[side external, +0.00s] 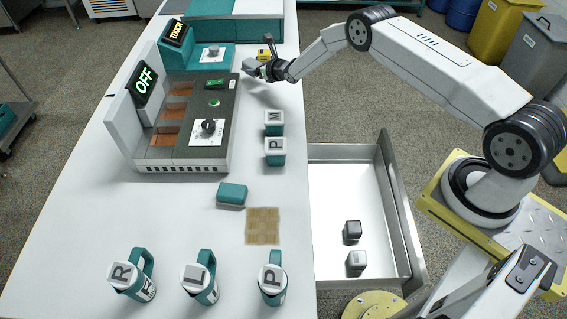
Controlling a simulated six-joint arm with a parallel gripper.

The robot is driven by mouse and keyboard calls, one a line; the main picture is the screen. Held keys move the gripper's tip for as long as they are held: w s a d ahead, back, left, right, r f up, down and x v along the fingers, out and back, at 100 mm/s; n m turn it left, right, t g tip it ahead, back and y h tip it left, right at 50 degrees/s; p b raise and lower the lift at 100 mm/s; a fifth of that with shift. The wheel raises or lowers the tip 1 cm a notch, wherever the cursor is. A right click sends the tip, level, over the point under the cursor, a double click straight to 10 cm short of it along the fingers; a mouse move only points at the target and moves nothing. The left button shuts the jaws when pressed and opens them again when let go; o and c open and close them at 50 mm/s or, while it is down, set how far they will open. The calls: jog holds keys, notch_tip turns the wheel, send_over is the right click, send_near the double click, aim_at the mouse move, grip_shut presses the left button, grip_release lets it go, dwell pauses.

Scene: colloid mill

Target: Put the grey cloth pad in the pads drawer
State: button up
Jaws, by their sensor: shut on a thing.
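My gripper (266,69) is at the far part of the white table, beyond the grey machine's right corner. It is shut on a small light grey thing, which looks like the grey cloth pad (250,66); the fingers hide part of it. I cannot tell whether the pad touches the table. An open drawer (340,200) sticks out from the table's right side, well nearer the camera than my gripper. Two small blocks, one dark grey (352,231) and one lighter grey (356,263), lie in it. I see no label on the drawer.
A machine (185,155) showing "OFF" stands left of centre, with a teal "TOUCH" unit (205,60) behind it. A teal sponge (232,194), cork mat (262,225) and lettered mugs (203,284) are nearer.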

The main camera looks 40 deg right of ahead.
aim_at(259, 84)
jog(key=shift+w+f, duration=0.3)
jog(key=shift+f, duration=1.6)
jog(key=shift+f, duration=0.2)
jog(key=o, duration=1.3)
jog(key=shift+r, duration=0.2)
jog(key=shift+s+r, duration=0.1)
jog(key=shift+s, duration=0.05)
